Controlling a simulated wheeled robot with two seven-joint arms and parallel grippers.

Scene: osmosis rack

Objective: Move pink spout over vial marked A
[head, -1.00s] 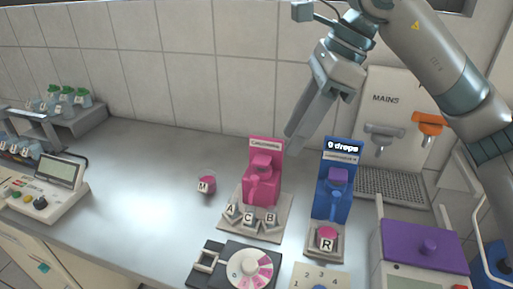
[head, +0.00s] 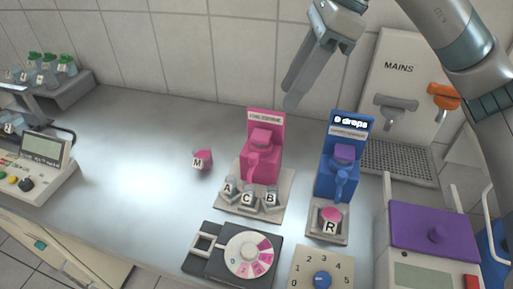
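The pink dispenser (head: 268,145) stands on a light base plate at the middle of the bench. Its pink spout (head: 252,168) points towards the front and appears to lie above the middle vial, C (head: 247,199). Vial A (head: 229,190) is to the left of C and vial B (head: 270,200) to the right, all at the foot of the dispenser. My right gripper (head: 291,103) hangs above and behind the pink dispenser, clear of it, fingers pointing down. Its finger gap is not clear, and nothing shows in it. My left gripper is not in view.
A blue dispenser (head: 340,165) with vial R (head: 330,222) stands just right. Vial M (head: 203,159) stands alone on the left. A dial device (head: 210,265) and a purple-lidded box (head: 432,228) are in front.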

